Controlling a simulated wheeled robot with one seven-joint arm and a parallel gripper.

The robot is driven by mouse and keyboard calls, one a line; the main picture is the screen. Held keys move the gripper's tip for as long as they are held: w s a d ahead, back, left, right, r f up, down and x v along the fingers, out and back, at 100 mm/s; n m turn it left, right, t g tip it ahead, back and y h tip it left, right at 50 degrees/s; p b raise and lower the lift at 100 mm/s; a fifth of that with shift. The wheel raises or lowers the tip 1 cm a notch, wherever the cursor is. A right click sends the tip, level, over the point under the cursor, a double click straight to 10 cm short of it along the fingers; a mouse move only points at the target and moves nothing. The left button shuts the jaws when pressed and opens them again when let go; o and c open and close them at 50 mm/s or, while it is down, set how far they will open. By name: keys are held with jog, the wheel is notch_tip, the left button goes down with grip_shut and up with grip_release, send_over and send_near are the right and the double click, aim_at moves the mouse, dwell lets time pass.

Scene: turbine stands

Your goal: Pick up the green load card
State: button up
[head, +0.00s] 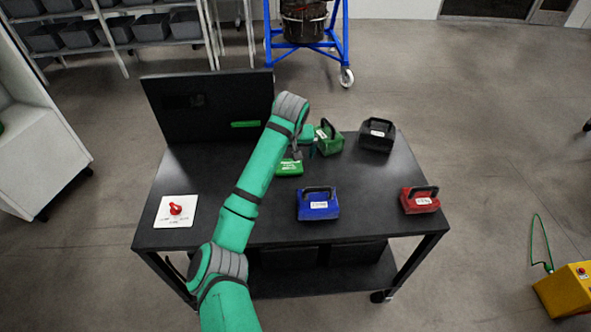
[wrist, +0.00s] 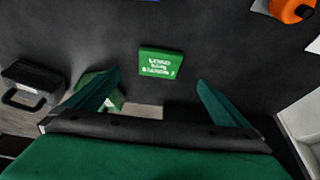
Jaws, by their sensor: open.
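My gripper (head: 304,143) is above the far part of the table, just beyond the card in the head view, and my forearm passes close to the card's left side. In the wrist view my gripper (wrist: 159,76) is open with nothing between its fingers, apart from the card.
Handled blocks stand on the table: green (head: 329,141), black (head: 376,136), blue (head: 318,208) and red (head: 420,203). The green block shows partly behind my left finger in the wrist view. A red knob (head: 175,209) sits on a white plate. A black upright panel (head: 205,105) closes the back left.

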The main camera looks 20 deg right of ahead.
send_near(289, 169)
jog(key=shift+d+f, duration=0.3)
jog(key=shift+d, duration=0.05)
jog(key=shift+a+x, duration=0.15)
jog(key=shift+x, duration=1.45)
jog(key=shift+a+x, duration=0.15)
jog(key=shift+x, duration=1.45)
jog(key=c, duration=1.6)
jog(key=shift+r, duration=0.1)
jog(key=shift+r, duration=0.35)
notch_tip(289, 169, up, 2)
jog(key=shift+r, duration=0.25)
jog(key=s+d+r, duration=0.1)
jog(key=s+r, duration=0.2)
jog(key=s, duration=0.1)
jog(key=s+d+r, duration=0.1)
jog(key=s+r, duration=0.2)
jog(key=s, duration=0.2)
jog(key=s+d+r, duration=0.1)
jog(key=s+r, duration=0.2)
jog(key=s, duration=0.1)
jog(key=shift+s+d+r, duration=0.25)
jog(key=shift+d+r, duration=0.05)
jog(key=shift+r, duration=0.05)
